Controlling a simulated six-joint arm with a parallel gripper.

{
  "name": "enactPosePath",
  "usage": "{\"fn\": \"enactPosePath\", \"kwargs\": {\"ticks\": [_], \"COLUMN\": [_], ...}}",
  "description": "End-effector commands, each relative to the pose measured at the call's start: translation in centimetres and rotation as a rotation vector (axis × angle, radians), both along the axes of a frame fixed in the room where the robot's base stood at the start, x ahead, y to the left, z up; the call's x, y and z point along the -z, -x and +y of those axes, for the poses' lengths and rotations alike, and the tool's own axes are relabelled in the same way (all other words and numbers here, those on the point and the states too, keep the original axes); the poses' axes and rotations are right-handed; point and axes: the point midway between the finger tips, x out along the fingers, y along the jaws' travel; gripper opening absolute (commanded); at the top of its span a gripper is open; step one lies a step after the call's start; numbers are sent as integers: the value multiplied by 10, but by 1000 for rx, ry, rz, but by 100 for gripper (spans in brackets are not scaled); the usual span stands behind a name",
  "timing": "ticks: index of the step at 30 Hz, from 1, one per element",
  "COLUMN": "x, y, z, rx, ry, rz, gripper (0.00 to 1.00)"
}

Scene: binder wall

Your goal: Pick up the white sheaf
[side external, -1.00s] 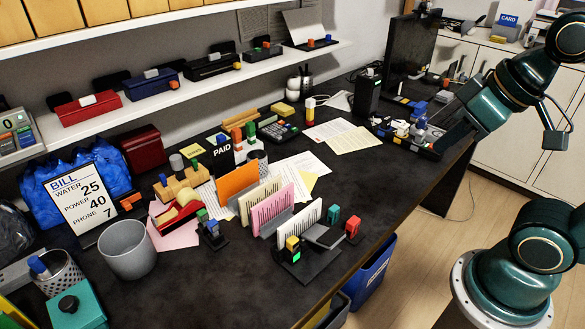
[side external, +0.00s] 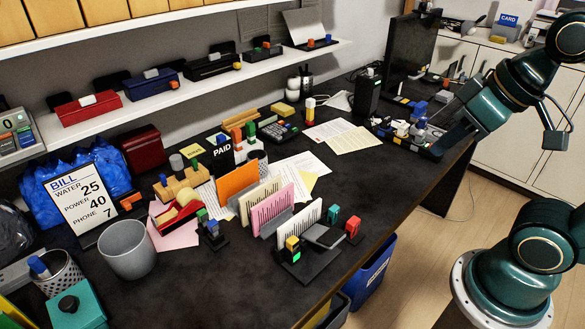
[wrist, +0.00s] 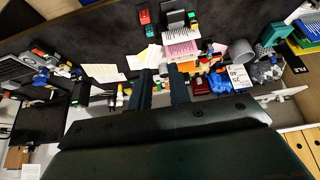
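The white sheaf (side external: 301,221) stands upright in a dark holder on the desk, at the near right end of a row of sheaves. A pink sheaf (side external: 271,211) stands behind it, then a cream one (side external: 260,200) and an orange one (side external: 237,183). In the wrist view the white sheaf (wrist: 177,33) shows at the top, above the pink one. My gripper (wrist: 162,88) is open and empty, with a gap between its dark fingers. It is well away from the sheaves, and its arm hangs at the desk's right end in the side view.
A dark block with colored buttons (side external: 292,249) stands right in front of the white sheaf. Small teal (side external: 333,215) and red (side external: 353,226) pieces are to its right. A grey cup (side external: 128,249) is at left. The shelf (side external: 200,75) overhangs the back.

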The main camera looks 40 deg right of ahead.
Motion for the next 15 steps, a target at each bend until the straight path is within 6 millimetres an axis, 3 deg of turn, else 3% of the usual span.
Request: {"fn": "enactPosePath", "kwargs": {"ticks": [8,15], "x": [0,0], "y": [-1,-17], "z": [0,4], "rx": [7,76], "ry": [-5,-55], "rz": [3,36], "gripper": [19,19]}}
